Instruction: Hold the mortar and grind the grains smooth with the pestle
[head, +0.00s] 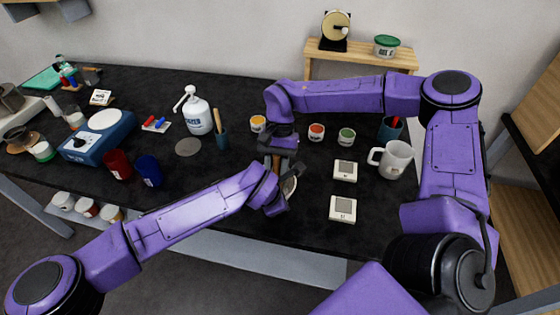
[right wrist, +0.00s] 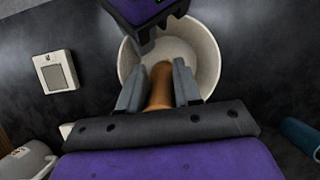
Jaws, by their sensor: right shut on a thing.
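The mortar is a pale round bowl (right wrist: 208,60), seen from above in the right wrist view; in the head view only a piece of its rim (head: 290,186) shows between my grippers. The pestle (right wrist: 160,84), orange-brown, is shut between the fingers of my right gripper (right wrist: 159,88) and points down into the bowl. In the head view my right gripper (head: 281,160) is above the mortar. My left gripper (head: 284,199) is at the mortar's near side; a dark finger of it (right wrist: 145,40) overlaps the bowl's rim. Its grip is unclear. Separate grains cannot be made out.
Two pale square devices (head: 344,171) and a white mug (head: 393,160) stand right of the mortar. Small jars (head: 316,132) sit behind. A blue cup (head: 148,170) and a red cup (head: 117,164) stand left. The black tabletop (head: 215,175) is bare left of the mortar.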

